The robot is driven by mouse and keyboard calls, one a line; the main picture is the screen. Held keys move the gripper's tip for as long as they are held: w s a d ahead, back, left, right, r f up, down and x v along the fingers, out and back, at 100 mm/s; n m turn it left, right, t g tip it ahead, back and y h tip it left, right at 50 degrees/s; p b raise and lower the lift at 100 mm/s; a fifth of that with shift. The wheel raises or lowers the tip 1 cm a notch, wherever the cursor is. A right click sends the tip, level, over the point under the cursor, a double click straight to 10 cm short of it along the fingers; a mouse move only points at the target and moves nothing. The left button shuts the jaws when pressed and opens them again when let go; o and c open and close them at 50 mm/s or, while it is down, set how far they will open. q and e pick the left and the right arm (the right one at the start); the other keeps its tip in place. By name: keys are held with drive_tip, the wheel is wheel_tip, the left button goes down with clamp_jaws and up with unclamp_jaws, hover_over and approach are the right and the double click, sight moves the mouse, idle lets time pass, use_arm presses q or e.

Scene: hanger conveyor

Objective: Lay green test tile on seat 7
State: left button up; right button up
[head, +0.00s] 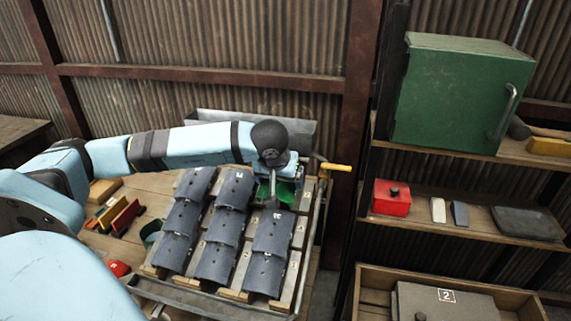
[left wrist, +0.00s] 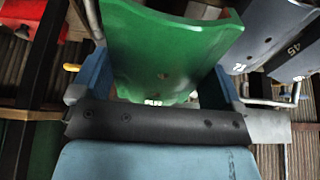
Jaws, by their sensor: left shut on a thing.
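My left gripper (head: 277,182) is shut on a green tile (head: 286,194), over the far right corner of a sloped rack (head: 300,232) of dark curved tiles. In the left wrist view the green tile (left wrist: 165,45) is large, curved, with small holes, between the two blue fingers. Dark tiles (head: 215,262) lie in columns and rows on the rack; the far right place is largely hidden by my gripper and the green tile. I cannot tell whether the tile touches the rack. No seat number 7 is readable. My right gripper is not in view.
A yellow-handled bar (head: 335,167) stands at the rack's right edge. Left of the rack are a green curved piece (head: 151,232), a red item (head: 118,268) and coloured blocks (head: 112,214). Shelves at right hold a green cabinet (head: 450,95) and a red box (head: 391,198).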

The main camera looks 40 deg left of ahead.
sight(281, 188)
use_arm(q)
drive_tip(key=shift+w+a, duration=0.3)
drive_tip(key=shift+w, duration=0.05)
drive_tip(key=shift+f+b, duration=0.3)
drive_tip(key=shift+f, duration=0.15)
drive_tip(key=f+b, duration=0.2)
drive_tip(key=f, duration=0.1)
drive_tip(key=w+f+b, duration=0.1)
drive_tip(key=f, duration=0.1)
drive_tip(key=shift+a+f, duration=0.2)
drive_tip(key=shift+f, duration=0.05)
drive_tip(key=o, duration=0.7)
drive_tip(key=shift+s, duration=0.1)
